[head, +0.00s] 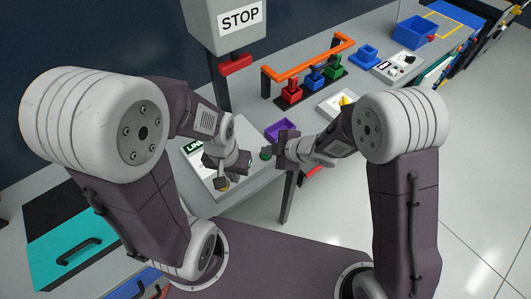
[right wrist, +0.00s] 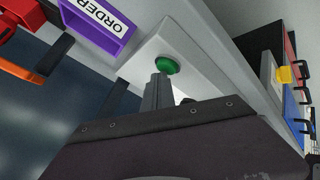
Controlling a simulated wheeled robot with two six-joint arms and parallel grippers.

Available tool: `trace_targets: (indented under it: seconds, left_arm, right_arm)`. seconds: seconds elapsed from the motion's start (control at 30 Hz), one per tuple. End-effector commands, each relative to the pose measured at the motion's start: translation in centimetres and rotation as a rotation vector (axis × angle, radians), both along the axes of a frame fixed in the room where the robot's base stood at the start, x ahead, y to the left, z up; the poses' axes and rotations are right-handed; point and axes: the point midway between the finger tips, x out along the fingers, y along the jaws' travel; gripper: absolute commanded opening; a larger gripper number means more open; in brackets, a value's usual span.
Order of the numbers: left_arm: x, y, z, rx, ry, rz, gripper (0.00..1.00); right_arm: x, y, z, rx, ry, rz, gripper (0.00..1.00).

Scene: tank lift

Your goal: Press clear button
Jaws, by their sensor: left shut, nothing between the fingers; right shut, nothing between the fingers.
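A green round button (right wrist: 166,65) sits on a pale panel in the right wrist view; in the head view the green button (head: 265,154) shows beside the fingertips of my right gripper (head: 275,153). That gripper is shut and empty, its tips (right wrist: 160,80) just short of or at the button; I cannot tell if they touch. My left gripper (head: 224,180) is shut and empty over a white panel (head: 197,168) whose label begins "LINE"; the rest is hidden. An amber spot (head: 224,188) shows under it. No label reading "clear" is legible.
A purple tray (head: 279,130) marked "ORDER" in the right wrist view (right wrist: 122,42) lies behind the green button. A STOP box (head: 240,20) stands on a post behind. An orange rail (head: 308,60) and coloured blocks stand farther along the bench.

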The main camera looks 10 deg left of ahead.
Motion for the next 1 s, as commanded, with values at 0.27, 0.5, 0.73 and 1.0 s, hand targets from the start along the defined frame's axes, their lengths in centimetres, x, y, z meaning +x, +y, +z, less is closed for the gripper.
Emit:
trace_targets:
  seconds: [0.27,0.5,0.73,1.0]
  left_arm:
    - [0.0,0.0,0.0,0.0,0.0,0.0,0.0]
    - [0.0,0.0,1.1,0.0,0.0,0.0,0.0]
    - [0.0,0.0,1.9,0.0,0.0,0.0,0.0]
    - [0.0,0.0,1.9,0.0,0.0,0.0,0.0]
  right_arm:
    - [0.0,0.0,-0.1,-0.001,0.001,0.0,0.0]
    - [0.0,0.0,1.0,-0.001,0.001,0.0,0.0]
    - [0.0,0.0,1.9,-0.001,0.001,0.0,0.0]
    - [0.0,0.0,1.9,-0.001,0.0,-0.001,0.0]
